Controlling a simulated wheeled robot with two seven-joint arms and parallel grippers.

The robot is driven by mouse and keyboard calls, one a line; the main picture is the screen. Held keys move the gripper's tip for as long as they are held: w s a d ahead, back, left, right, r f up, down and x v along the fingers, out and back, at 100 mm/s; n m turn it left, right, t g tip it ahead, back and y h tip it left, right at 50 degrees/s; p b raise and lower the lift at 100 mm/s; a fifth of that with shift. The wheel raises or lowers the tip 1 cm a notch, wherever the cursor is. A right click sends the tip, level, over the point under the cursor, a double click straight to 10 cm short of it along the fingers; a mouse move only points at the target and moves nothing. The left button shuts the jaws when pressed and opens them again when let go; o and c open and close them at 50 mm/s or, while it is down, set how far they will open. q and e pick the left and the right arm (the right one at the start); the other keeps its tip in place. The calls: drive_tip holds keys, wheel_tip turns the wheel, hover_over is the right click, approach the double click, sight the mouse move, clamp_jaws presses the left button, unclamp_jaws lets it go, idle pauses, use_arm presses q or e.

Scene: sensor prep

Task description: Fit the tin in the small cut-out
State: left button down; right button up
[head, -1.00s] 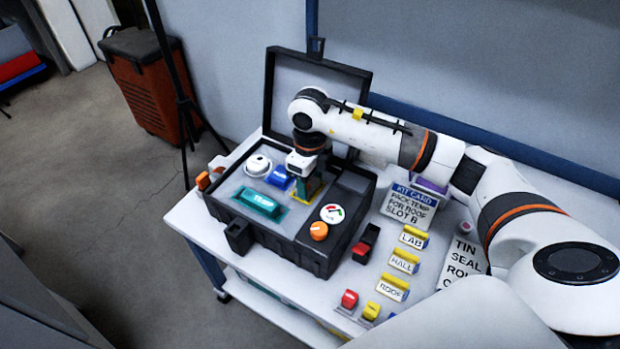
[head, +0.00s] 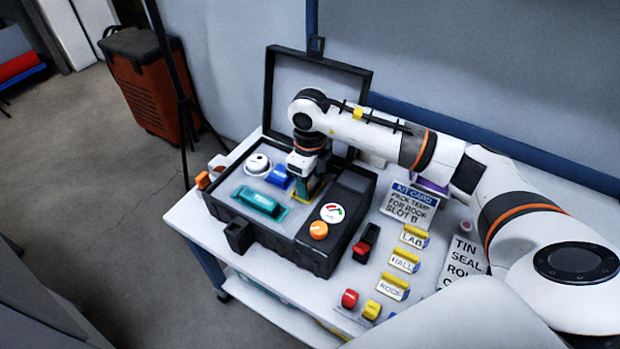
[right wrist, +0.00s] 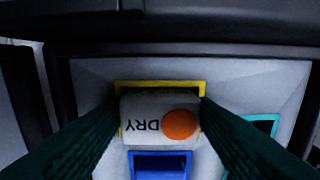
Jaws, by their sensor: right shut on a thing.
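A pale tin (right wrist: 150,117) marked DRY, with an orange dot, is between the fingers of my right gripper (right wrist: 160,122). The tin lines up with a yellow-edged cut-out (right wrist: 128,86) in the grey foam, its frame showing around the far side and edges. I cannot tell how deep the tin sits. In the head view my right gripper (head: 303,181) points down into the open black case (head: 322,262), and the tin is mostly hidden there. My left gripper is not in view.
A blue block (head: 279,177), a white round part (head: 258,164) and a teal TEMP module (head: 259,202) sit in the foam nearby. A gauge (head: 332,213) and orange knob (head: 319,230) are on the case's right. Labels and a kit card (head: 409,205) lie farther right.

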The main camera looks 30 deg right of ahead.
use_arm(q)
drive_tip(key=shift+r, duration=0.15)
use_arm(e)
drive_tip(key=shift+f, duration=0.1)
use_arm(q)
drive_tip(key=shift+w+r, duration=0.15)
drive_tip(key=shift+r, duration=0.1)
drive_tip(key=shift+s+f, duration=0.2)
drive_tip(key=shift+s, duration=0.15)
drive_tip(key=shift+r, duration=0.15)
use_arm(e)
drive_tip(key=shift+f, duration=0.1)
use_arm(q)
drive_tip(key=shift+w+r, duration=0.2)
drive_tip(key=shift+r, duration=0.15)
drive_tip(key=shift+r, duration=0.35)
use_arm(e)
drive_tip(key=shift+f, duration=0.15)
idle(0.5)
